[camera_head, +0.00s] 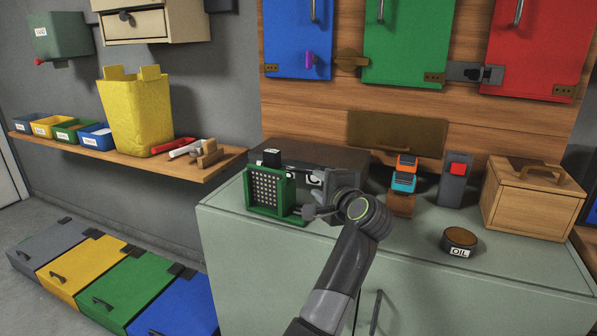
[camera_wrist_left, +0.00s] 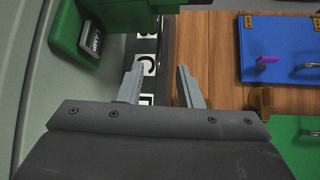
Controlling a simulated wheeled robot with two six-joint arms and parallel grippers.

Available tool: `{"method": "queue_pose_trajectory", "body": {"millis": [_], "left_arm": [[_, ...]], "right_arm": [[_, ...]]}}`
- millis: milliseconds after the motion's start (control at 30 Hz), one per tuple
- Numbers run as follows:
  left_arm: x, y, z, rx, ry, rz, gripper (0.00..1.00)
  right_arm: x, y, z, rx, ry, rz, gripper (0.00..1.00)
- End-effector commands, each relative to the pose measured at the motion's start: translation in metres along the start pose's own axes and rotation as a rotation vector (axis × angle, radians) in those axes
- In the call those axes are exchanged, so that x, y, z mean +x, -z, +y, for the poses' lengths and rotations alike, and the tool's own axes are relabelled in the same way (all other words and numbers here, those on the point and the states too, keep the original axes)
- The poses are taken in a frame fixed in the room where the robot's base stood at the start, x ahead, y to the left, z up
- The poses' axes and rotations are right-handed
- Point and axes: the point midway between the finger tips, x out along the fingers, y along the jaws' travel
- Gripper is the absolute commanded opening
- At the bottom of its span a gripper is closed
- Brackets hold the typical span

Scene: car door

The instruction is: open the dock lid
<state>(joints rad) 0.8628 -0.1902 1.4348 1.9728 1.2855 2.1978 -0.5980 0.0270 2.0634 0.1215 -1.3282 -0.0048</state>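A dark grey box (camera_head: 335,157) stands at the back of the pale green cabinet top; part of it is hidden behind my left arm and a green frame. White lettered tags on a dark strip (camera_wrist_left: 147,66) show between my fingers in the left wrist view. A brown panel (camera_head: 397,130) with a small handle stands upright against the wooden wall behind the box. I cannot tell for certain which of these is the dock lid. My left gripper (camera_head: 308,211) is open and empty, in front of the dark box and beside the green frame. Its separated fingers show in the wrist view (camera_wrist_left: 160,82). My right gripper is out of view.
The green frame with a dotted panel (camera_head: 270,191) stands close left of my gripper. To the right are an orange and blue block stack (camera_head: 403,177), a red-button post (camera_head: 454,182), a round OIL tin (camera_head: 459,241) and a wooden box (camera_head: 532,200). The front right cabinet top is clear.

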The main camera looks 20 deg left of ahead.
Motion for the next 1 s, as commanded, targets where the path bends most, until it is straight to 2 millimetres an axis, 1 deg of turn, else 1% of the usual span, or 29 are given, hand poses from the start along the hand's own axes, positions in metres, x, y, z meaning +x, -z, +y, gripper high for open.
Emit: {"method": "queue_pose_trajectory", "body": {"millis": [33,200,333,500,733,1000], "left_arm": [[0.013,-0.002,-0.001,0.003,0.002,-0.006,0.32],[0.05,-0.002,-0.001,0.004,0.002,-0.005,0.32],[0.076,-0.002,0.0,0.003,0.001,-0.005,0.32],[0.103,-0.002,0.0,0.002,0.0,-0.004,0.32],[0.123,-0.001,0.0,0.002,0.001,-0.002,0.32],[0.129,-0.001,0.0,0.0,0.0,-0.001,0.32]], "right_arm": [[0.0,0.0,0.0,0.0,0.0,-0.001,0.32],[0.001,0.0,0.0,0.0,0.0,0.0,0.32],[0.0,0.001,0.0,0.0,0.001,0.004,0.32],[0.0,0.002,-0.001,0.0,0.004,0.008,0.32],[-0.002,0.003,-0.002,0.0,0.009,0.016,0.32],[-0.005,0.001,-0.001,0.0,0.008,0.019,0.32]]}}
